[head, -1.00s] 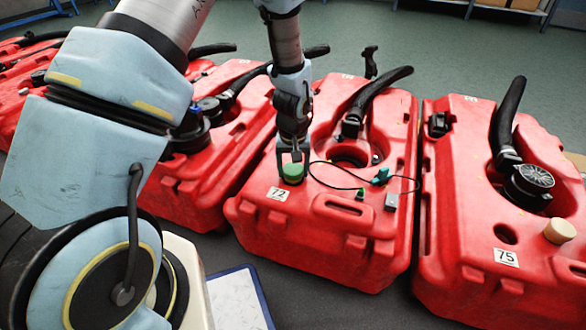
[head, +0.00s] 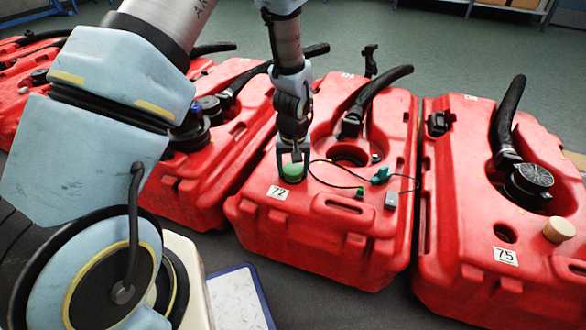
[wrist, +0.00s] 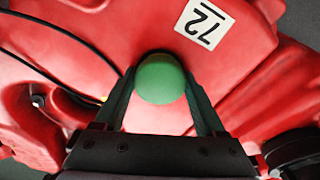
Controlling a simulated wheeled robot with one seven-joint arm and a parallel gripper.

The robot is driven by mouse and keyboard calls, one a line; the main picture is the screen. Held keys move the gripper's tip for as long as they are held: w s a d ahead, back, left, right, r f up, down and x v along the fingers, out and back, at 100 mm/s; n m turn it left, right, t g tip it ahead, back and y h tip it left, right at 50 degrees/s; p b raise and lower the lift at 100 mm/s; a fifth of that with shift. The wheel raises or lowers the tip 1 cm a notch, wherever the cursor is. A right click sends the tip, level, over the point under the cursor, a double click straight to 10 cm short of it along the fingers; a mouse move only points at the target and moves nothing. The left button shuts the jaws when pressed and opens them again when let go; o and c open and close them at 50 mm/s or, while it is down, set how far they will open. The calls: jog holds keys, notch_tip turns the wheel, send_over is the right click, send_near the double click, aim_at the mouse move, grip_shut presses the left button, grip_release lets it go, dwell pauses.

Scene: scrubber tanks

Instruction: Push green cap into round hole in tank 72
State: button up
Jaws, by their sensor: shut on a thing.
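The green cap (head: 292,172) is at the front left of the top of red tank 72 (head: 330,228), just behind the white label "72" (head: 279,192). My gripper (head: 292,160) points down over it and is shut on it. In the wrist view the round green cap (wrist: 160,79) sits between the two fingertips (wrist: 160,85), with the label 72 (wrist: 202,22) beyond it. The cap and the fingers hide the round hole, so I cannot tell how deep the cap sits.
A black cable with green connectors (head: 381,175) and a small grey box (head: 391,201) lies on tank 72. A black hose (head: 385,88) rises behind. Tank 75 (head: 505,285) stands to the right, with a tan cap (head: 559,230). Another red tank (head: 195,185) stands left.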

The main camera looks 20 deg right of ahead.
jog(key=shift+f, duration=0.15)
jog(key=o, duration=1.2)
jog(key=shift+o, duration=0.4)
jog(key=shift+a+f, duration=0.1)
jog(key=shift+a, duration=0.05)
